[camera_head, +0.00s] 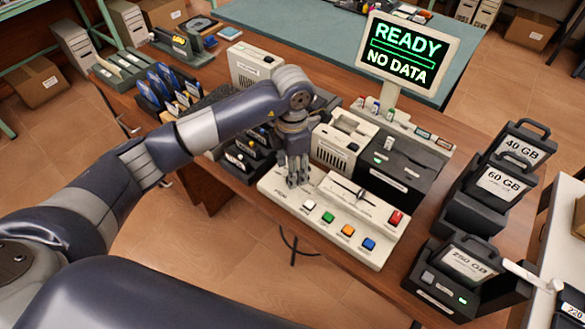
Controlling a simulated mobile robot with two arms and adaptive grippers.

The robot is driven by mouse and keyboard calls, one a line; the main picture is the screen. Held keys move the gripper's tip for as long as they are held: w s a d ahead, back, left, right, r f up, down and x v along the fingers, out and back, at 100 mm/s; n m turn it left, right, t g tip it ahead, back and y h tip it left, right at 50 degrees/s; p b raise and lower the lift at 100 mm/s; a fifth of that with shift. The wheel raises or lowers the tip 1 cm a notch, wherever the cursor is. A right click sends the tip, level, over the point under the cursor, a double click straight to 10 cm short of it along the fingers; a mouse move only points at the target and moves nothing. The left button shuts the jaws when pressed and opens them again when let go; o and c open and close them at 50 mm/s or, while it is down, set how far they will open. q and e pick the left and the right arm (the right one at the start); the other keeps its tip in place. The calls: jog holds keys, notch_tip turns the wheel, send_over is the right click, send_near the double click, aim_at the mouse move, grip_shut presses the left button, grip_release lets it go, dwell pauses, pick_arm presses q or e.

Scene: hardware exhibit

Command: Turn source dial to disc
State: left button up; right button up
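The cream control console (372,247) lies on the wooden table. It has a slider (348,192), a red switch (395,218) and a row of white, green, orange and blue buttons. My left gripper (293,180) points down over the left end of the console, with its fingertips at or just above the surface. Its fingers look close together, but I cannot tell if they are shut on something. The source dial is not visible; the gripper covers that part of the console. My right gripper is not in view.
A monitor (408,52) reading "READY NO DATA" stands behind. Black drives labelled 40 GB (519,149), 60 GB (501,184) and 250 GB (468,262) stand at the right. Beige and black machines (402,165) stand close behind the console. Blue cartridges (165,80) stand at the left.

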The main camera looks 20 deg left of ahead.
pick_arm(q)
jog(key=shift+f, duration=1)
jog(key=shift+c, duration=0.2)
jog(key=c, duration=1)
jog(key=shift+n, duration=0.3)
jog(key=n+b, duration=0.1)
jog(key=n, duration=0.2)
jog(key=shift+b, duration=0.3)
jog(key=shift+n+b, duration=0.6)
jog(key=shift+n, duration=1.6)
